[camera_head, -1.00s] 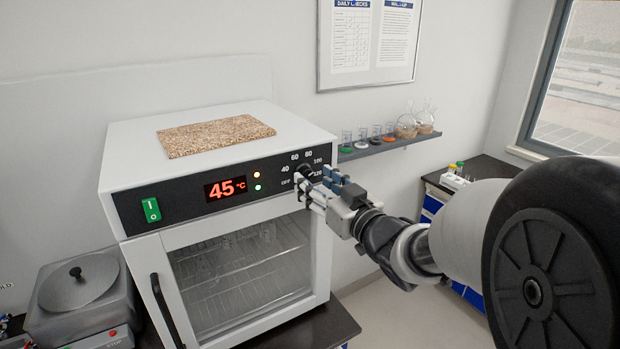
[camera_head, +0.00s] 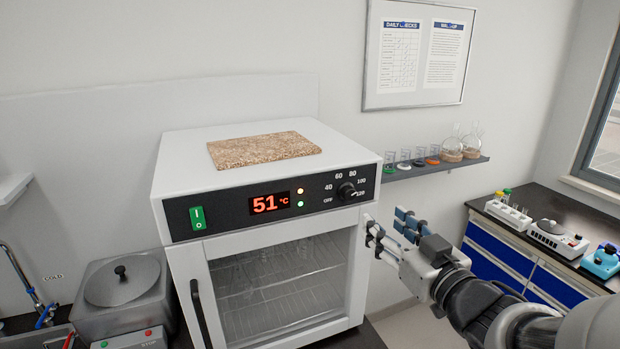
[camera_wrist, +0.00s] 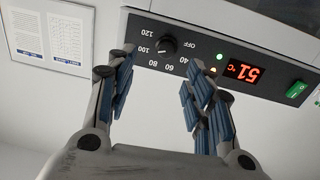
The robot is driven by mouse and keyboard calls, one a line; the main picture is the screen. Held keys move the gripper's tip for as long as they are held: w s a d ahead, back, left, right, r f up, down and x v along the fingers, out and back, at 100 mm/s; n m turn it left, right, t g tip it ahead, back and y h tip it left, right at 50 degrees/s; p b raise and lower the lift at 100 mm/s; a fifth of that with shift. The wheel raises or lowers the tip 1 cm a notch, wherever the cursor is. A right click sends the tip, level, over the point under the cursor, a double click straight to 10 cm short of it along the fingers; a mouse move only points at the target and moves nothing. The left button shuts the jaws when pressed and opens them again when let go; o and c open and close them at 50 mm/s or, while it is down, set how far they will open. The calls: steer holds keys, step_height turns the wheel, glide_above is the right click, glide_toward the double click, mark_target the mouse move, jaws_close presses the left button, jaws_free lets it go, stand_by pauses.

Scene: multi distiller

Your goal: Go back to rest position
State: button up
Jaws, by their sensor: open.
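My gripper (camera_head: 388,232) is open and empty in the head view. It stands in front of the right edge of the white oven (camera_head: 185,252), below and to the right of the black dial (camera_head: 347,191), apart from it. In the wrist view my gripper (camera_wrist: 160,95) has its two blue-padded fingers spread wide. The dial (camera_wrist: 167,45) shows upside down beyond the gap between the fingers. The oven display (camera_head: 270,203) reads 51 °C in red. It also shows in the wrist view (camera_wrist: 245,73).
A cork-like board (camera_head: 262,149) lies on the oven. A shelf (camera_head: 435,168) with beakers and flasks hangs on the wall at right. A dark-topped blue cabinet (camera_head: 500,252) with instruments stands at right. A lidded metal bath (camera_head: 118,290) stands at left.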

steer(key=s+d+f+m+g+h+b, duration=0.1)
steer(key=s+f+m+g+h, duration=0.15)
steer(key=s+f+g, duration=0.35)
steer(key=s+d+f+m+g+h+b, duration=0.15)
steer(key=s+f+h, duration=0.25)
steer(key=s, duration=0.4)
steer(key=s+a+f+g+y, duration=0.1)
steer(key=s+a+f+g, duration=0.1)
steer(key=s, duration=0.4)
steer(key=s+a+f+g+y, duration=0.1)
steer(key=s+a+f+g, duration=0.1)
steer(key=s+a+g, duration=0.1)
steer(key=s+a, duration=0.1)
steer(key=s, duration=0.1)
steer(key=shift+s+a+f+n+b, duration=0.15)
steer(key=shift+s+a+n+b, duration=0.2)
steer(key=shift+n, duration=0.05)
